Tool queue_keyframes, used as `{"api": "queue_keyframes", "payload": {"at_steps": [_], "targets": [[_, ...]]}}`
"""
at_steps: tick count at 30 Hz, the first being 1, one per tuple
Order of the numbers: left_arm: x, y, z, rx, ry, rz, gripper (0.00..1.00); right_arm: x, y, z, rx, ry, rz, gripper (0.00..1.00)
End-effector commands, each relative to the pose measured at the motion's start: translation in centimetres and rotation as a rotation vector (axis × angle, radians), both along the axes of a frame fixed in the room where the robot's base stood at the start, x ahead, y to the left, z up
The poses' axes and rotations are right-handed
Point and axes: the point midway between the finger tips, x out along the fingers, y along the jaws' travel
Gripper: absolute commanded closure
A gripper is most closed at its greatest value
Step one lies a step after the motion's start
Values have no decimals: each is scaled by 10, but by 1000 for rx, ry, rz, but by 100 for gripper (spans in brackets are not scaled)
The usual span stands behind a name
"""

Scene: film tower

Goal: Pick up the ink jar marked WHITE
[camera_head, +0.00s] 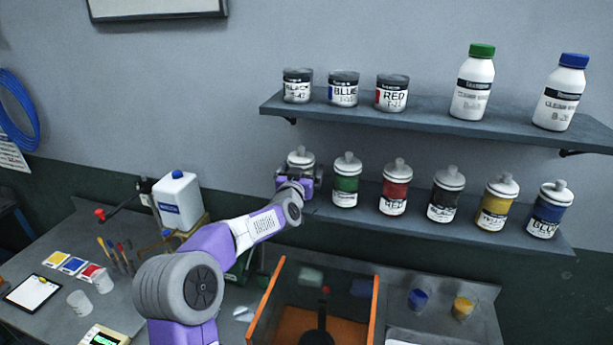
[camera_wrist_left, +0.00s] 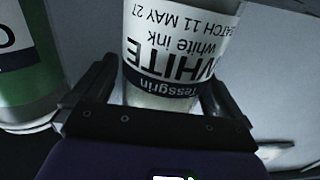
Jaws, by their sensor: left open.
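The jar marked WHITE (camera_wrist_left: 170,50) fills the upper middle of the left wrist view, its label upside down there. In the head view the top of this white jar (camera_head: 300,158) shows at the left end of the lower shelf, its lower part hidden by my gripper. My left gripper (camera_head: 299,181) is in front of the jar. In the left wrist view the fingers of my left gripper (camera_wrist_left: 160,92) are open, one on each side of the jar. Whether they touch it I cannot tell. My right gripper is not in view.
A green jar (camera_head: 346,182) stands close to the right; it also shows at the left of the wrist view (camera_wrist_left: 25,65). Red, black, yellow and blue jars continue along the lower shelf (camera_head: 400,226). The upper shelf (camera_head: 420,113) with tins and bottles hangs above.

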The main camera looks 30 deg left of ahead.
Motion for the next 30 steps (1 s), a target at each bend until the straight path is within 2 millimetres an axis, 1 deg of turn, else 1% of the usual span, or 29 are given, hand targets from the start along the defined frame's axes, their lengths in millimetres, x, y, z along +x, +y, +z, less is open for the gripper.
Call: {"api": "queue_keyframes", "payload": {"at_steps": [5, 6, 11, 18, 19, 20, 26, 30], "targets": [[0, 0, -1, 0, 1, 0, 0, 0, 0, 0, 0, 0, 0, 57], [0, 0, -1, 0, 1, 0, 3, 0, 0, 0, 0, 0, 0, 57], [0, 0, -1, 0, 1, 0, 28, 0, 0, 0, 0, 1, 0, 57], [0, 0, -2, 0, 4, -1, 64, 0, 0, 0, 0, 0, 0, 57], [0, 0, -2, 0, 4, -1, 68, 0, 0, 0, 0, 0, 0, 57], [0, 0, 0, 1, 0, 0, 68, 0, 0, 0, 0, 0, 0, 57], [0, 0, -1, 0, 3, -1, 68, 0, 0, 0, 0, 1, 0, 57], [-1, -1, 4, 0, 3, -1, 68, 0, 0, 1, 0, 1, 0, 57]]}}
